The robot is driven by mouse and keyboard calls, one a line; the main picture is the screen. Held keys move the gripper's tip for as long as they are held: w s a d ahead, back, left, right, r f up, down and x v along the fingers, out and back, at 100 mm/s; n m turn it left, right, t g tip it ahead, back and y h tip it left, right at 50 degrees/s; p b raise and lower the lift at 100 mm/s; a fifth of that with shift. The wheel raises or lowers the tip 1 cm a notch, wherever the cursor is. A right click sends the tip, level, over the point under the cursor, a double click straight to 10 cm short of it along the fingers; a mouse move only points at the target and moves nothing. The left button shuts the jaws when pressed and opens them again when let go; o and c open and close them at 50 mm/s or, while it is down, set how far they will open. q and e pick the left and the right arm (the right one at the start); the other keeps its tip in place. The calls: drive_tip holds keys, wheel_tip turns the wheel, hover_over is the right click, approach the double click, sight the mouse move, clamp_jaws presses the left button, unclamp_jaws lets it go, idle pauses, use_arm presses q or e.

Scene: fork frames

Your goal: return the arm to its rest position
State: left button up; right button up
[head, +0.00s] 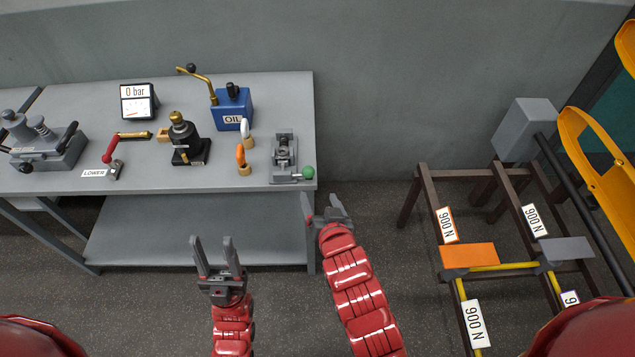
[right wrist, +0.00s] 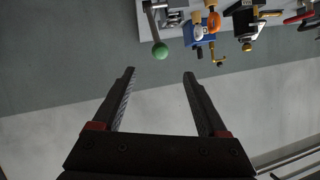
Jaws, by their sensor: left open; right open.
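My left gripper (head: 217,257) is open and empty, in front of the grey workbench (head: 190,232) and pointing toward it. My right gripper (head: 326,205) is open beside the bench's right front corner, close to the green knob (head: 308,172) of a small grey clamp device (head: 284,158). Nothing shows between its fingers in the right wrist view (right wrist: 158,92). There the green knob (right wrist: 160,50) is beyond the fingertips and apart from them. Both red arms reach forward from the bottom of the head view.
On the bench are a blue oil box (head: 232,108), a black device with a brass top (head: 184,140), a gauge display (head: 138,100), a red-handled lever (head: 109,152) and a grey machine (head: 45,145). A brown frame with yellow bars (head: 490,266) stands at right. Floor between is clear.

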drive_tip(key=shift+s+r, duration=0.15)
drive_tip(key=shift+s, duration=0.1)
idle(0.4)
